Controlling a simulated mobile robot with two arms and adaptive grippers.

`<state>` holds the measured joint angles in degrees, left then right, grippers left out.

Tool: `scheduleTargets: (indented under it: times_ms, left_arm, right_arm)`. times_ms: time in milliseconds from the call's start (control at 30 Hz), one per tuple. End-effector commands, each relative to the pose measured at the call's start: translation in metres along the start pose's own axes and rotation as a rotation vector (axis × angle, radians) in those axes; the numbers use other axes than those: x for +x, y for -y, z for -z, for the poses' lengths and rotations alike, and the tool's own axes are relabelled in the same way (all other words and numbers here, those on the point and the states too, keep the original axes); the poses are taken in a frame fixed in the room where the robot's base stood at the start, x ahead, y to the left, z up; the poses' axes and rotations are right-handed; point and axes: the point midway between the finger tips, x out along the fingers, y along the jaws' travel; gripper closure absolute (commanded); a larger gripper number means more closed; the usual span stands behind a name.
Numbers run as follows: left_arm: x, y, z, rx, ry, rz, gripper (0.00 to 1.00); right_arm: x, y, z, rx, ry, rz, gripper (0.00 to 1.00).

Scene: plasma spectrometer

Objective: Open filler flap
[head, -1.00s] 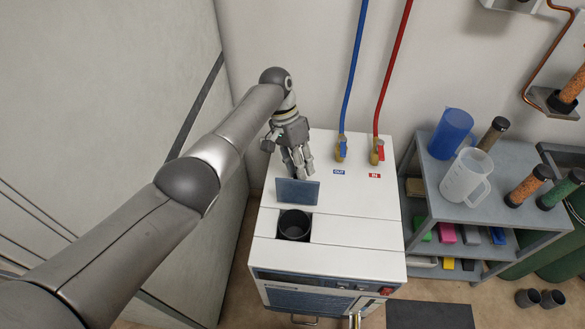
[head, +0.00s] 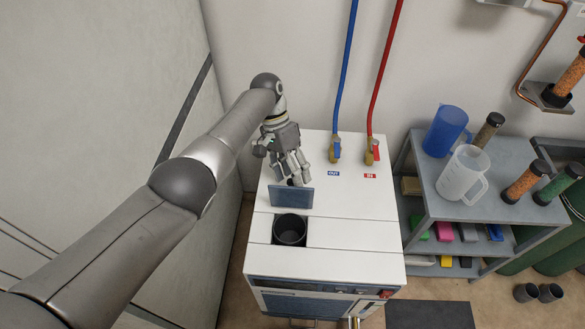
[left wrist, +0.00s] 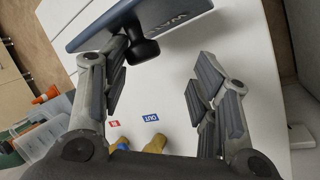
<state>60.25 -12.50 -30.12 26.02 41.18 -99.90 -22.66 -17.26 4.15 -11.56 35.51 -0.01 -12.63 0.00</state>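The filler flap (head: 291,197) is a dark blue-grey plate standing up, roughly upright, on the white machine top (head: 350,215). The round dark filler opening (head: 290,229) in front of it is uncovered. My left gripper (head: 292,180) is just behind the flap, and the flap hides part of its fingertips. In the left wrist view the flap (left wrist: 120,24), with lettering partly seen, crosses the top, and its black knob (left wrist: 143,51) sticks out beside one finger. My left gripper's fingers (left wrist: 160,88) are spread apart and hold nothing. My right gripper is not in view.
A blue hose (head: 346,70) and a red hose (head: 386,80) run down to valves at the machine's back. A grey shelf (head: 520,210) with a blue jug (head: 447,132) and a clear jug (head: 464,174) stands to the right. A pale wall panel (head: 110,100) is at left.

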Motion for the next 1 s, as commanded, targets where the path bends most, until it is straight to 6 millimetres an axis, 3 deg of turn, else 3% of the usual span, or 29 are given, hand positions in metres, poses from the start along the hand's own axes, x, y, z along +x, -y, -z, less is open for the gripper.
scheduleTargets:
  times_ms: [467,800,1000]
  left_arm:
    - [-0.001,0.003,-0.004,-0.007,0.009,0.004,0.55]
    - [-0.052,0.001,-0.001,-0.004,0.003,0.005,0.55]
    - [-0.072,-0.001,0.0,-0.002,0.004,0.003,0.55]
  right_arm:
    - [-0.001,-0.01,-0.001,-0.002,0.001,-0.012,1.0]
    - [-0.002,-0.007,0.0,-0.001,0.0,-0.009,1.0]
    - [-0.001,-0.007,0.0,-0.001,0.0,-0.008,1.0]
